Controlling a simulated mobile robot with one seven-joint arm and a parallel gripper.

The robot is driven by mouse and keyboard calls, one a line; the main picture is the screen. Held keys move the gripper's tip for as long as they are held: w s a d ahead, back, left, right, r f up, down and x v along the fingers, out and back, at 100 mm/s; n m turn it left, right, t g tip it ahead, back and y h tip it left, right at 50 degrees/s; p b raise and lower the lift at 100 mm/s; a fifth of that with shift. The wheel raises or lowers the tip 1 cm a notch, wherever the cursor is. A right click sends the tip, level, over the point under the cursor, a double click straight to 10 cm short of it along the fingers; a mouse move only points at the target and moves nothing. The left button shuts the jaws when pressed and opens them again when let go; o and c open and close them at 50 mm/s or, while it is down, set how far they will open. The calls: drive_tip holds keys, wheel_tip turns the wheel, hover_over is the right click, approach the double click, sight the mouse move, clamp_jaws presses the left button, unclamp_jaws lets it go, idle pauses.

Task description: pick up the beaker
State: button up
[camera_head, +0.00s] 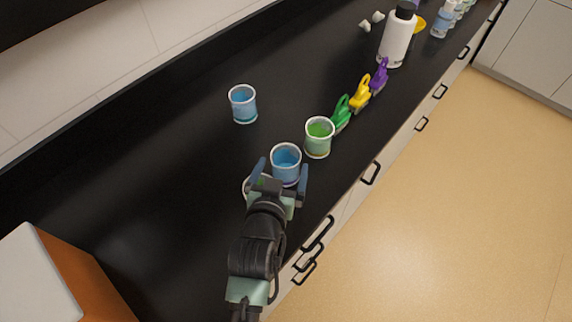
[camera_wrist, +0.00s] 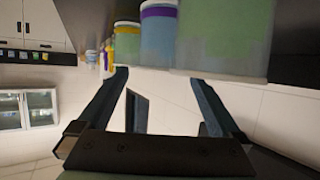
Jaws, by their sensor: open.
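Several beakers stand on the black counter. A blue beaker (camera_head: 286,162) with a purple band at its base lies just beyond my gripper (camera_head: 281,170) in the head view; the fingers overlap its sides there. A green beaker (camera_head: 319,138) stands right of it, and another blue beaker (camera_head: 243,104) stands apart, farther back. A further beaker's rim (camera_head: 247,185) is mostly hidden by my gripper. In the wrist view, which is upside down, a large pale green beaker (camera_wrist: 225,40) is nearest, beside the purple-banded one (camera_wrist: 158,38). My gripper (camera_wrist: 165,85) is open, with nothing visible gripped.
An orange-sided box (camera_head: 82,278) is at lower left. The counter's left middle is clear.

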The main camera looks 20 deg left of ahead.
sight(288, 149)
drive_tip(key=shift+x, duration=2.55)
drive_tip(key=shift+s, duration=0.1)
drive_tip(key=c, duration=1.2)
